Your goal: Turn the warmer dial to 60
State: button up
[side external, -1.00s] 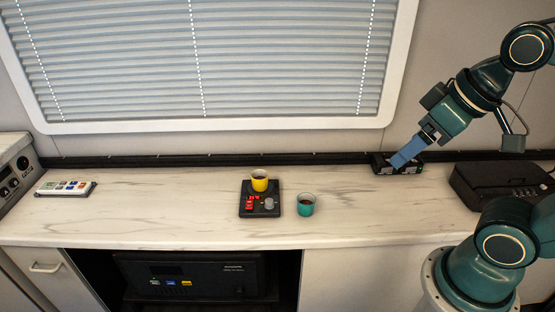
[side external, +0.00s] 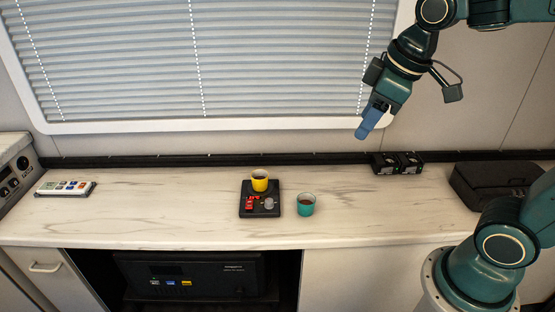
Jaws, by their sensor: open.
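The cup warmer (side external: 261,212) is a small black unit on the countertop. It has a grey dial (side external: 269,203) at its right and a red display or buttons (side external: 252,202) at its left; any number is too small to read. A yellow cup (side external: 260,180) with dark contents sits on its back part. A teal cup (side external: 306,204) with dark contents stands just right of the warmer. My gripper (side external: 366,131), with blue fingers, is open and empty, raised in front of the wall, up and to the right of the warmer and apart from everything.
Two black chargers or docks (side external: 397,163) stand at the back right. A black case (side external: 497,184) lies farther right. A white keypad or remote (side external: 66,188) lies at the left near a knobbed unit (side external: 12,178). The countertop (side external: 160,215) is clear between these things.

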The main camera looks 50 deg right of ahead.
jog(key=w+f+n+g, duration=0.15)
jog(key=w+n, duration=0.25)
jog(key=w, duration=0.5)
jog(key=n+g, duration=0.3)
jog(key=n, duration=0.7)
send_over(269, 200)
notch_tip(269, 200, down, 22)
jog(key=shift+s+f, duration=0.1)
jog(key=shift+f, duration=0.05)
jog(key=shift+f, duration=0.1)
jog(key=shift+f, duration=6.75)
jog(key=c, duration=1)
